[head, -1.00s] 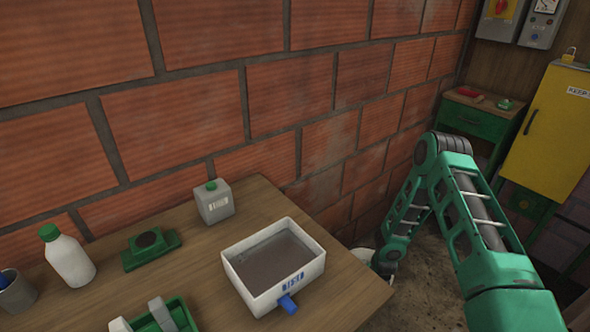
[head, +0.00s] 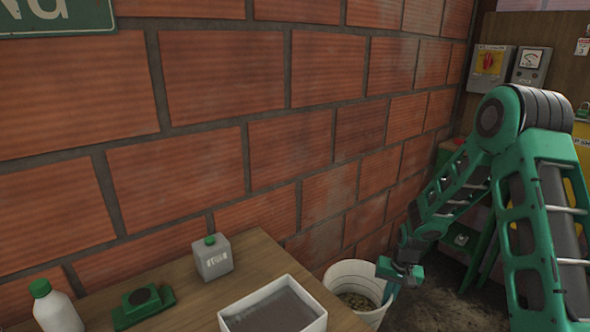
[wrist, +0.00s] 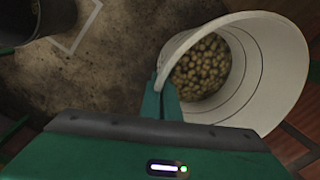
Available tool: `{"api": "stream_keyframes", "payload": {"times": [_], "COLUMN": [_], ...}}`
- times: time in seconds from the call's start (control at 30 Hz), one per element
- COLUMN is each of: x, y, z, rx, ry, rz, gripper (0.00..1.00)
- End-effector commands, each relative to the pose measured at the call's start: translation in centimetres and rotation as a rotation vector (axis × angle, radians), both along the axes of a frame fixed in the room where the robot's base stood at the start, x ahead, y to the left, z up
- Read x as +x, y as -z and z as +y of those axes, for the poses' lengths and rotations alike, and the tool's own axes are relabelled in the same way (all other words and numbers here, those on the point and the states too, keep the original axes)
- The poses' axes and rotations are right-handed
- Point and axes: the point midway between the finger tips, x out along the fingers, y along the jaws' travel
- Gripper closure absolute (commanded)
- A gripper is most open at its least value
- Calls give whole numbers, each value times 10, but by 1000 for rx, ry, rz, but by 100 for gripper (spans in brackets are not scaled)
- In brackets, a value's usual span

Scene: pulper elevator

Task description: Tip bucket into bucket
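A white bucket (head: 341,272) with tan, bean-like pieces in its bottom stands upright past the table's right end in the head view. In the wrist view the white bucket (wrist: 270,60) fills the right side, its mouth facing the camera. My gripper (head: 389,288) is at the bucket's right rim. In the wrist view my gripper (wrist: 162,103) has its fingers together on the rim, pinching the wall. A second, dark round container (wrist: 50,14), probably the other bucket, is cut off at the upper left and stands on the floor.
A wooden table (head: 258,258) holds a white tray (head: 309,327), a grey canister (head: 212,260), a white bottle (head: 57,312) and a green device (head: 143,306). A brick wall (head: 290,150) runs close behind. Open floor (head: 440,295) lies to the right.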

Motion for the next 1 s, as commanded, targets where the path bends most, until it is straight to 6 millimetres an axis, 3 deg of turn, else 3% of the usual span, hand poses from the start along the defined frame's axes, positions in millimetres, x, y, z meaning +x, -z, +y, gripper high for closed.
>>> {"api": "stream_keyframes", "payload": {"times": [0.1,0.3,1.0], "x": [-4,-12,-15], "y": [-29,-56,-64], "z": [0,0,-6], "rx": [1,0,2], "ry": [-126,-269,-314], "rz": [-5,-4,-2], "gripper": [100,100,100]}}
